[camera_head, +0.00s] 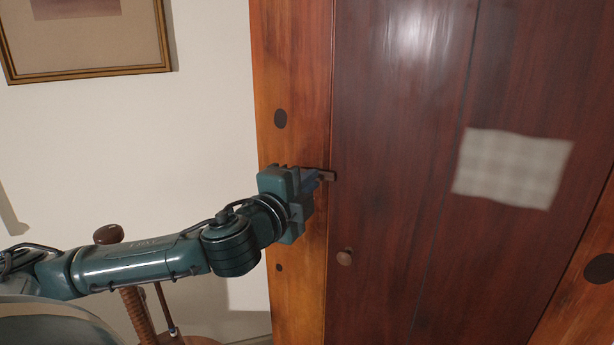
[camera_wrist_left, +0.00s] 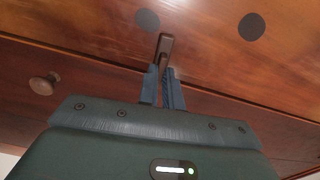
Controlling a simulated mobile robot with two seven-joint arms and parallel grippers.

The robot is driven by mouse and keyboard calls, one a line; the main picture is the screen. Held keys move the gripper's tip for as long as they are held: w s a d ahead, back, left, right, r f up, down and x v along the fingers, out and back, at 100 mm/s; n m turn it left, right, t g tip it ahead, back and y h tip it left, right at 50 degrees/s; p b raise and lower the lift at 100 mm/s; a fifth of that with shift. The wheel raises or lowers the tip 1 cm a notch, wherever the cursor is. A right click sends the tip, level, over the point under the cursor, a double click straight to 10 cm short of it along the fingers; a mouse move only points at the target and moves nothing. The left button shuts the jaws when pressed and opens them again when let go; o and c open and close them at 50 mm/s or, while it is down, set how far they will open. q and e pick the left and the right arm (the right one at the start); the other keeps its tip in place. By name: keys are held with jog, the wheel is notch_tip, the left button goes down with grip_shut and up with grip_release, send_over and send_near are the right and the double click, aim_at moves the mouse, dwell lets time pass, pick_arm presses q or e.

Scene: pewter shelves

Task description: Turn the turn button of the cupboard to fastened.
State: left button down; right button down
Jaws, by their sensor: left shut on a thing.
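The cupboard has an orange-brown frame post (camera_head: 290,60) and a dark red door (camera_head: 400,130), which looks closed against it. The turn button (camera_head: 329,176) is a small dark brown bar on the post beside the door. It lies about level in the head view, its right end at or just over the door edge. It also shows in the wrist view (camera_wrist_left: 166,46), crosswise to the door seam. My left gripper (camera_head: 312,184) is at the button from the left. In the wrist view its blue fingers (camera_wrist_left: 164,86) are shut on the button's near part, hiding some of it.
A round wooden knob (camera_head: 344,257) sticks out of the door below the button. Dark round plugs (camera_head: 280,118) mark the post. A pale checked patch (camera_head: 513,168) is on the door. A framed picture (camera_head: 85,40) hangs on the wall at left. A wooden stand (camera_head: 138,310) is behind my arm.

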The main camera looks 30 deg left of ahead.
pick_arm(q)
jog(key=shift+m, duration=0.6)
pick_arm(e)
jog(key=shift+w+r, duration=0.1)
jog(key=shift+r, duration=0.25)
pick_arm(q)
jog(key=c, duration=1.6)
grip_release()
jog(key=shift+o, duration=0.2)
